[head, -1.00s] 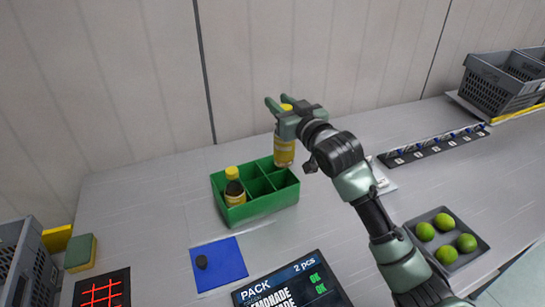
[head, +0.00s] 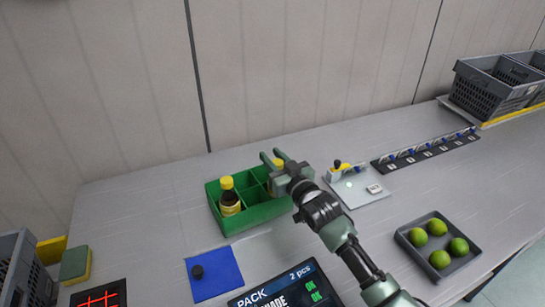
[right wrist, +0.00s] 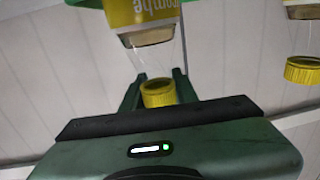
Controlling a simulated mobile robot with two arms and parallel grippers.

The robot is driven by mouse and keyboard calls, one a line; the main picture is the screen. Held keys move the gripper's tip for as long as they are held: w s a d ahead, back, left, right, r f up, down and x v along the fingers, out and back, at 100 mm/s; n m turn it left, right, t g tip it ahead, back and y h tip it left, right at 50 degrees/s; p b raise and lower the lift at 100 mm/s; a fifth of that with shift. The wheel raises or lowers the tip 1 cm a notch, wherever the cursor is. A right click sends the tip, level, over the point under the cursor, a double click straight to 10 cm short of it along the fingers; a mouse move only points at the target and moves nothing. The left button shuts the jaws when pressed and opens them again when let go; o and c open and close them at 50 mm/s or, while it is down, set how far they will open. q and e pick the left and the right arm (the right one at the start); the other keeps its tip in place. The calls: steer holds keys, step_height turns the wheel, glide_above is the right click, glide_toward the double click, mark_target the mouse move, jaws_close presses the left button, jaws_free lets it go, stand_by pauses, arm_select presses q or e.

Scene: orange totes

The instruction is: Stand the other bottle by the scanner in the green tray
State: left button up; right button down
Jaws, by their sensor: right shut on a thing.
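The green tray (head: 257,219) has several compartments. A dark bottle (head: 229,203) with a yellow cap and label stands upright in its left part. My right gripper (head: 273,158) is shut on a second yellow-capped bottle (head: 279,163) at the tray's right part. The right wrist view shows this held bottle (right wrist: 158,93) by its cap between the fingers, with the other bottle (right wrist: 303,71) off to the right. The held bottle's lower part is mostly hidden, so I cannot tell whether it rests on the tray floor. My left gripper is out of view.
A small yellow and grey device (head: 340,171), perhaps the scanner, is at a pale plate (head: 362,194) right of the tray. A blue mat (head: 217,275), a screen (head: 285,291) and a grey tray of limes (head: 408,245) are nearer. Grey crates (head: 488,92) stand far right.

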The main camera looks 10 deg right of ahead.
steer(key=c, duration=1.1)
jaws_free()
steer(key=b+v, duration=0.1)
steer(key=v, duration=1.1)
steer(key=shift+r+b, duration=0.15)
steer(key=shift+b, duration=0.15)
